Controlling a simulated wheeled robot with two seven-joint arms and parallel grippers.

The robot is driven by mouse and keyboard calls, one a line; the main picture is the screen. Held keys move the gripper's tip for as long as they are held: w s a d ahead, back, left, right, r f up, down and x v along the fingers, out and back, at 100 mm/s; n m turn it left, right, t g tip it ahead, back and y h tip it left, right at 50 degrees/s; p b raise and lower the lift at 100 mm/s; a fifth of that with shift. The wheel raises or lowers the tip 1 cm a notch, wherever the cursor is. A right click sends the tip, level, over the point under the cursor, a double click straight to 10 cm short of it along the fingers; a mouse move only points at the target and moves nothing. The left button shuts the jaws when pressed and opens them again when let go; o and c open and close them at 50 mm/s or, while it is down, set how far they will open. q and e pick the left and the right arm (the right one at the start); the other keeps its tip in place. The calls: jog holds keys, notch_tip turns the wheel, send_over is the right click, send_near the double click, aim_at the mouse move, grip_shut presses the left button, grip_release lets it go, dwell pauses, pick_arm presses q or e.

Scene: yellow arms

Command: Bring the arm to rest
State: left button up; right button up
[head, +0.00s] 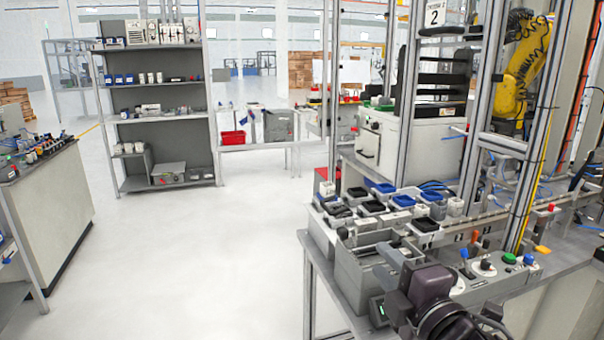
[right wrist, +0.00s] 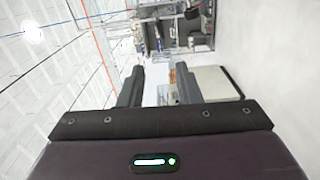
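My right gripper (head: 386,266) shows at the lower right of the head view, in front of the workbench (head: 322,262) with its grey fixtures. In the right wrist view its two dark fingers (right wrist: 161,82) stand apart, with nothing between them but the distant room. It is open and empty. The head view does not show whether it touches the bench. My left gripper is in neither view.
Small black and blue bins (head: 373,208) and a control panel with knobs (head: 487,268) lie close by on the bench. A grey shelf (head: 160,95) stands at the back left. A cabinet (head: 55,215) stands at the left. The white floor (head: 200,270) between is clear.

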jog(key=s+d+f+m+g+h, duration=0.2)
jog(key=s+f+m+g+h, duration=0.15)
jog(key=f+m, duration=0.45)
jog(key=s+d+f+m+g+h, duration=0.2)
jog(key=s+d+f+m+g, duration=0.15)
jog(key=f, duration=0.85)
jog(key=s+f+m+g, duration=0.7)
jog(key=s+f+m, duration=0.1)
jog(key=s+f, duration=0.35)
notch_tip(320, 180, down, 30)
jog(key=s+g, duration=0.1)
jog(key=s, duration=0.2)
jog(key=s+d+f, duration=0.2)
jog(key=s+f, duration=0.6)
jog(key=s, duration=0.1)
jog(key=s+d+f+g, duration=0.1)
jog(key=s+d+f, duration=0.1)
jog(key=s+f, duration=0.7)
jog(key=shift+s+d+f+n, duration=0.15)
jog(key=shift+s+f+n, duration=0.05)
jog(key=shift+s+n, duration=0.2)
